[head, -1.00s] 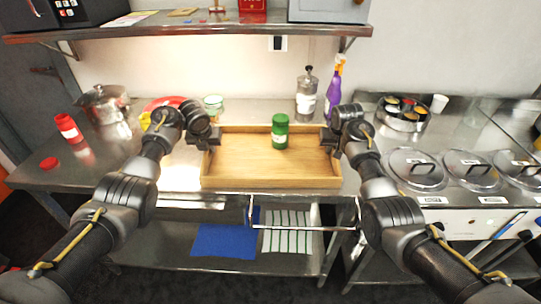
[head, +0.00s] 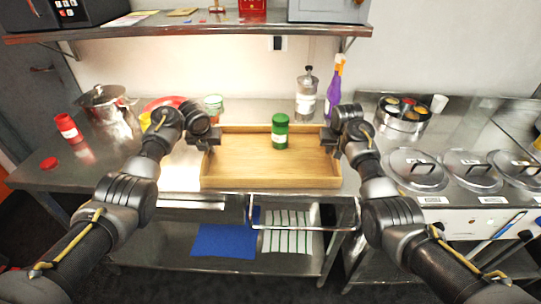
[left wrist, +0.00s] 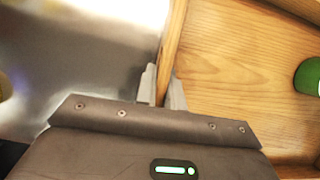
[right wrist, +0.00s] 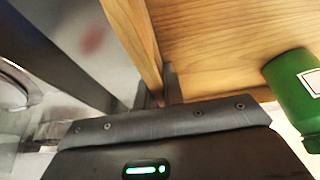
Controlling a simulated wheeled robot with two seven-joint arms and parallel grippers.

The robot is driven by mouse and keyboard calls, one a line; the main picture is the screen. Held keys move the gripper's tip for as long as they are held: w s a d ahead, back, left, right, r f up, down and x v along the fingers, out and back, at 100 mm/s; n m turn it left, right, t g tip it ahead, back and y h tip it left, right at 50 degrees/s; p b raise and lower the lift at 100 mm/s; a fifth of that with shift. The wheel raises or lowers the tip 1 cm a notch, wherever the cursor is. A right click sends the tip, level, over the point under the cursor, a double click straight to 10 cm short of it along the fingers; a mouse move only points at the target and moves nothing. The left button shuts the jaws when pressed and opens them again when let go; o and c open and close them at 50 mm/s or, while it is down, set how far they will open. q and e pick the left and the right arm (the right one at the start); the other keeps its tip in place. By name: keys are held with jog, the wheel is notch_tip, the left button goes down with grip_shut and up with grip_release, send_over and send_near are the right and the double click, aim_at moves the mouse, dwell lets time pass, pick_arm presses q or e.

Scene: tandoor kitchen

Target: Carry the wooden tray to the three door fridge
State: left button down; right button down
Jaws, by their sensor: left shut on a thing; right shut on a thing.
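The wooden tray (head: 240,170) is a shallow rectangular box in the middle of the head view, over the steel counter. A green jar with a white label (head: 280,132) stands upright in it, near the back. My left gripper (head: 210,140) is shut on the tray's left wall, which shows between its fingers in the left wrist view (left wrist: 163,85). My right gripper (head: 330,142) is shut on the tray's right wall, also seen in the right wrist view (right wrist: 155,92). I cannot tell whether the tray touches the counter. No three door fridge is recognisable in view.
The steel counter (head: 90,165) holds a pot (head: 105,104), a red can (head: 68,127), a metal dispenser (head: 307,95) and a purple bottle (head: 334,95). Lidded pans (head: 416,170) stand at right. A shelf (head: 190,29) hangs above. A metal bar handle (head: 300,227) runs below the tray.

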pick_arm(q)
jog(key=shift+r, duration=0.2)
pick_arm(e)
jog(key=shift+r, duration=0.2)
